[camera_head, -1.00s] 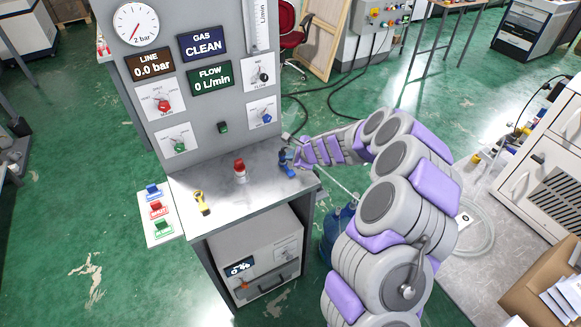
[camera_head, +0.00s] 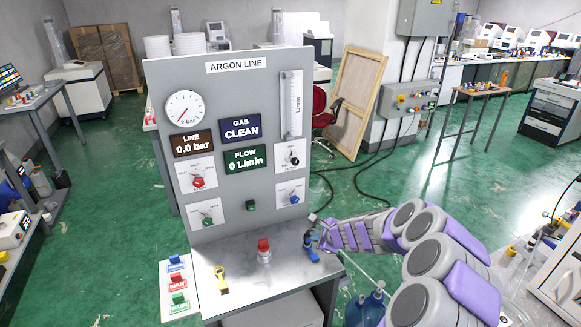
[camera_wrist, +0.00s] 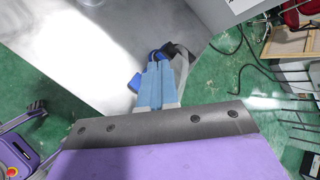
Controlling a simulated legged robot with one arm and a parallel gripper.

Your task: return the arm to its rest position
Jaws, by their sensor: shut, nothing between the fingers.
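My arm (camera_head: 430,255), with grey links and purple panels, reaches in from the lower right in the head view. It is stretched out toward the right edge of the steel bench top (camera_head: 235,285). My gripper (camera_wrist: 155,72) is shut, its light blue fingers together with nothing visible between them. A dark blue item (camera_head: 310,247) shows at the bench's right side, close to the fingertips. In the wrist view, dark blue and grey parts lie around and behind the fingertips; whether they touch is unclear.
The argon line panel (camera_head: 235,70) stands behind the bench. A red-topped item (camera_head: 264,250) and a yellow item (camera_head: 221,279) stand on the bench. A blue bottle (camera_head: 371,308) is below the arm. Dark cables (camera_head: 355,172) lie on the green floor behind.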

